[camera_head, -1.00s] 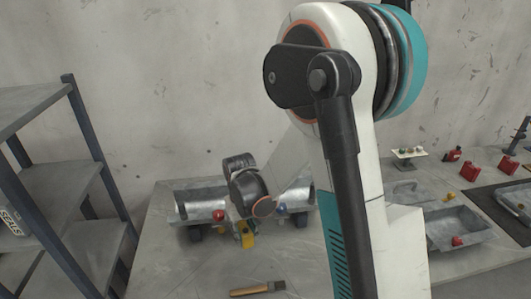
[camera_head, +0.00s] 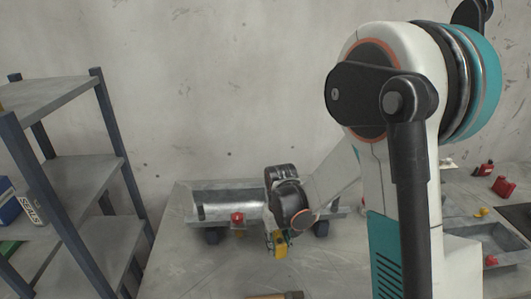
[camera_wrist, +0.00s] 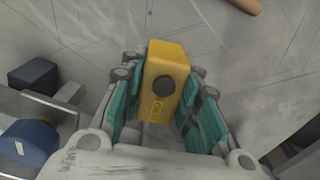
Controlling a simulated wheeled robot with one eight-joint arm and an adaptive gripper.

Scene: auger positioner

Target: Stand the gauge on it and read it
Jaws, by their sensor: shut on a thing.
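The yellow gauge (camera_wrist: 165,75) is a small block with a round dark button and small lettering on its face. My gripper (camera_wrist: 163,105) is shut on it, a teal-padded finger on each side. In the head view the gauge (camera_head: 277,244) shows low at the front of a long grey metal trough (camera_head: 220,198), below my dark wrist, which hides part of the trough. I cannot tell whether the gauge touches anything below it. A red knob (camera_head: 237,218) sits on the trough's front, left of the gauge. A blue round part (camera_wrist: 27,146) is at the lower left in the wrist view.
Dark trough feet (camera_head: 212,237) stand on the grey bench. A wooden handle (camera_head: 270,296) lies at the front, partly cut off. A shelf rack (camera_head: 75,165) stands left. Red parts (camera_head: 503,186) lie right. Bench front left of the gauge is clear.

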